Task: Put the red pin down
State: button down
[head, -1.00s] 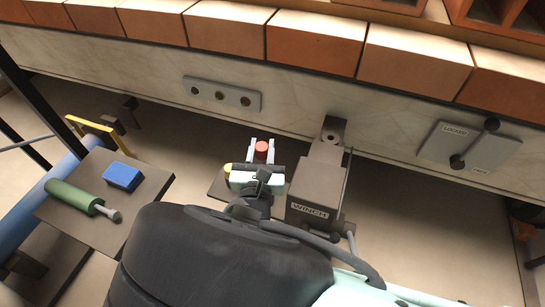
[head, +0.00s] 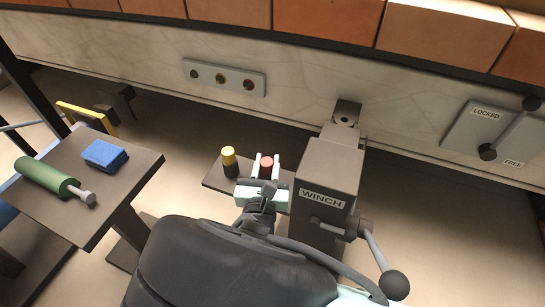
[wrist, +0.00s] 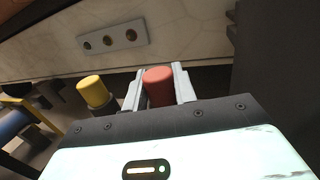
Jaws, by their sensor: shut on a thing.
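The red pin (head: 266,163) is between the two fingers of my gripper (head: 265,168), over or at the small dark shelf left of the winch. In the wrist view the red pin (wrist: 158,87) shows its red top, with a finger on each side. My gripper (wrist: 160,86) is shut on it. The pin's lower part is hidden by my gripper, so I cannot tell whether it touches the shelf. A yellow pin (head: 229,158) with a dark base stands upright on the shelf (head: 214,178), just left of my gripper; the wrist view also shows the yellow pin (wrist: 92,91).
The winch (head: 325,185) with its crank stands close on the right. A grey plate with three holes (head: 222,77) is on the wall behind. A side table (head: 120,190) at left holds a blue block (head: 105,154) and a green cylinder (head: 45,177). A locked/free lever plate (head: 497,133) is at right.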

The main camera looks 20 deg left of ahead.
jog(key=shift+f, duration=0.1)
jog(key=c, duration=1.5)
grip_release()
jog(key=shift+f, duration=0.1)
jog(key=o, duration=0.4)
jog(key=shift+s, duration=0.1)
